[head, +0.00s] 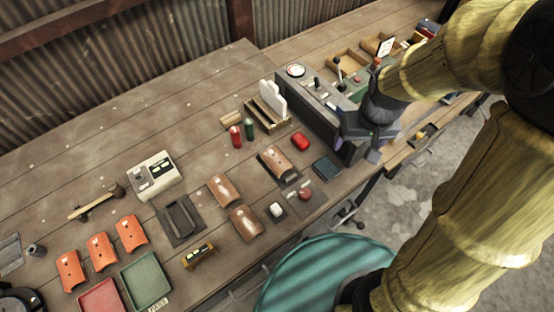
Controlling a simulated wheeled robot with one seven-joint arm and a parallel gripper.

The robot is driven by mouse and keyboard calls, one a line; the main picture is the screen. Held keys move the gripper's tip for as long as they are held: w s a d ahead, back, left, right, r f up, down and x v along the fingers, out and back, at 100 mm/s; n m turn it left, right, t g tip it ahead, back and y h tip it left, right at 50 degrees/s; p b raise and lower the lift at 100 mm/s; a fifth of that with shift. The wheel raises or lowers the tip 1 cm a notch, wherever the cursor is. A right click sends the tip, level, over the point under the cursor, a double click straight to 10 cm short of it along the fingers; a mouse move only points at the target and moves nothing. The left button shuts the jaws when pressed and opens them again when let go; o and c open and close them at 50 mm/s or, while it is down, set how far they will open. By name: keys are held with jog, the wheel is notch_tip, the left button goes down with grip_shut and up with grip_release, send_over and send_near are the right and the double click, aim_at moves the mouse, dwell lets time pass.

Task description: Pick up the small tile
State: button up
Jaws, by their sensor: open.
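Several curved tiles lie on the wooden bench. Orange ones (101,251) are at the lower left, and two brown ones (224,190) (246,223) are near the middle. Another brown tile (277,160) rests on a dark base right of the middle. I cannot tell for sure which is the small tile. My gripper (370,150) is open and appears empty, at the bench's right side by a dark console. It is to the right of the tiles and apart from them. My arm hides part of the bench's far right end.
A dark console (315,113) stands right of the tiles. Red (236,137) and green (249,129) bottles stand near it. A dark blue block (326,167) lies near the front edge. Red (101,299) and green (145,281) trays are lower left. A teal round seat (310,275) is in front.

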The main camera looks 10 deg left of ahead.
jog(key=w+a+n+g, duration=0.1)
jog(key=w+a+n, duration=0.3)
jog(key=a, duration=0.8)
jog(key=n, duration=0.3)
send_over(276, 158)
jog(key=shift+w+a+f+g, duration=0.1)
jog(key=shift+f+g, duration=0.3)
jog(key=shift+f, duration=0.35)
jog(key=shift+f+p, duration=0.1)
jog(key=shift+p, duration=0.2)
notch_tip(276, 158, down, 12)
jog(key=p, duration=0.2)
jog(key=shift+p, duration=0.3)
jog(key=shift+f, duration=0.1)
jog(key=shift+d+f+p, duration=0.2)
jog(key=shift+f+p, duration=0.9)
jog(key=shift+f, duration=1.45)
